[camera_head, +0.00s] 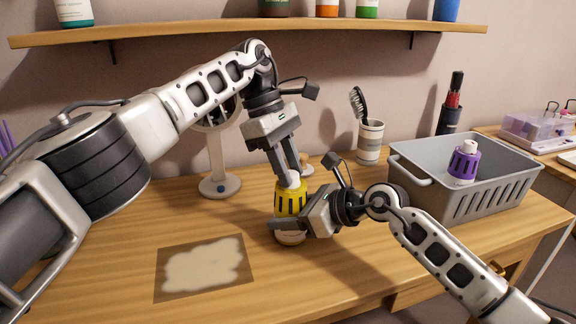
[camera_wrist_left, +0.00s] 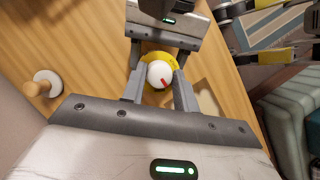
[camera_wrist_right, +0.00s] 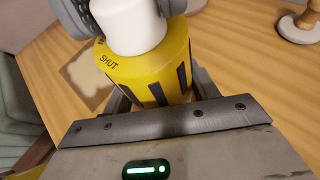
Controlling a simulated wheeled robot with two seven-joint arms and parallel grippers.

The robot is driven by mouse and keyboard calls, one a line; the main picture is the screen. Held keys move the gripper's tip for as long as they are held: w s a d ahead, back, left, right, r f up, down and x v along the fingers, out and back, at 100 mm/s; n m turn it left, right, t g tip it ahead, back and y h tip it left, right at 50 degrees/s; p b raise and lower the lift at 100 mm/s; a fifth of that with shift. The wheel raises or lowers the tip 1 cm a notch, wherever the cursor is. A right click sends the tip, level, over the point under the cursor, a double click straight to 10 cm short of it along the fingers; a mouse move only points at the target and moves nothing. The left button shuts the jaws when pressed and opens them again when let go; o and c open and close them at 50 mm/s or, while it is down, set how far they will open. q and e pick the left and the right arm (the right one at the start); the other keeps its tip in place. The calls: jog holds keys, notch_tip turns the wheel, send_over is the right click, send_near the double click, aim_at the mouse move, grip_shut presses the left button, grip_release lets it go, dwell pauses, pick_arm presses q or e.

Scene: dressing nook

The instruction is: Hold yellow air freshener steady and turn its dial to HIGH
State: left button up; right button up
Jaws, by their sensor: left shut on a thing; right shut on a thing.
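The yellow air freshener (camera_head: 290,197) stands upright on the wooden table, with dark slots around its body. My right gripper (camera_head: 291,224) is shut on its yellow body low down. My left gripper (camera_head: 289,180) comes from above and is shut on the white dial (camera_wrist_left: 158,72) on top. In the left wrist view a red mark on the dial points to the lower right. In the right wrist view the word SHUT shows on the yellow shoulder (camera_wrist_right: 120,66); other lettering is mostly hidden by the left fingers. I cannot read HIGH in any view.
A grey basket (camera_head: 480,200) at the right holds a purple air freshener (camera_head: 463,162). A white cup with a brush (camera_head: 370,141) and a round mirror stand (camera_head: 219,185) are at the back. A mat with a pale patch (camera_head: 204,268) lies flat at the front left. A shelf (camera_head: 250,34) hangs above.

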pick_arm(q)
jog(key=shift+a, duration=0.1)
jog(key=o, duration=1)
jog(key=shift+c, duration=0.2)
